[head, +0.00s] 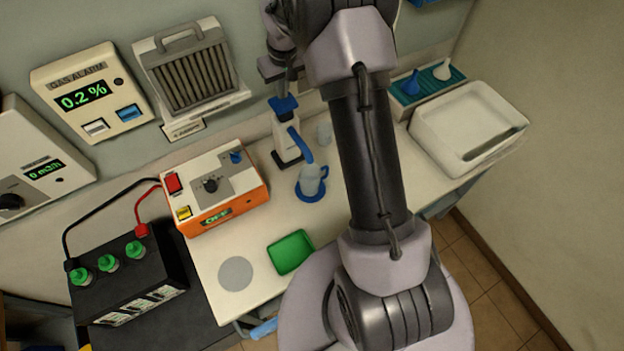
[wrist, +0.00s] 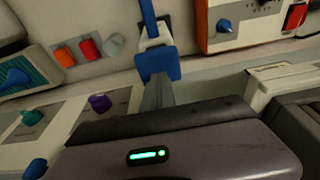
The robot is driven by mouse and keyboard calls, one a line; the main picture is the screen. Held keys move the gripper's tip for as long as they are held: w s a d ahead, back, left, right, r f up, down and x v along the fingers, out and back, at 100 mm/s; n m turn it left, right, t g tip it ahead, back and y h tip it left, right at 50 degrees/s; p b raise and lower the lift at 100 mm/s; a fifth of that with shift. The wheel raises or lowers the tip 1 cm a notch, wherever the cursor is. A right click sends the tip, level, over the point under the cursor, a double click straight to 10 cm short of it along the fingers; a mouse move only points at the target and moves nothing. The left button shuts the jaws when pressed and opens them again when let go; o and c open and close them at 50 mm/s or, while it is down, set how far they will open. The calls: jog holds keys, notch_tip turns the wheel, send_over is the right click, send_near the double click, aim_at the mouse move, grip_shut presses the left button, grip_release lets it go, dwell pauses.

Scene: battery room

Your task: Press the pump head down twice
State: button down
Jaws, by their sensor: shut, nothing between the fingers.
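The pump dispenser has a white body (head: 286,146) on a dark base and a blue pump head (head: 284,108) on top. Its blue spout (head: 301,146) slants toward a clear cup (head: 310,178) on a blue coaster (head: 311,194). My gripper (head: 283,92) is shut and empty, pointing down right over the pump head. In the wrist view the closed fingers (wrist: 158,97) end against the blue pump head (wrist: 158,66), partly hiding it. I cannot tell whether they touch it or leave a small gap.
An orange-and-white box (head: 222,190) with a dial stands left of the dispenser. A green tray (head: 290,252) lies in front. A white basin (head: 468,124) is farther right. A wall heater (head: 190,68) hangs behind.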

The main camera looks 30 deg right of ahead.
aim_at(284, 102)
jog(key=shift+f, duration=0.1)
jog(key=shift+f+b, duration=2.25)
jog(key=shift+f, duration=0.4)
jog(key=shift+r, duration=0.1)
jog(key=shift+r+p, duration=1.85)
jog(key=shift+r, duration=0.8)
jog(key=shift+f+b, duration=2.1)
jog(key=shift+f, duration=0.6)
jog(key=shift+r+p, duration=1.85)
jog(key=shift+r, duration=0.85)
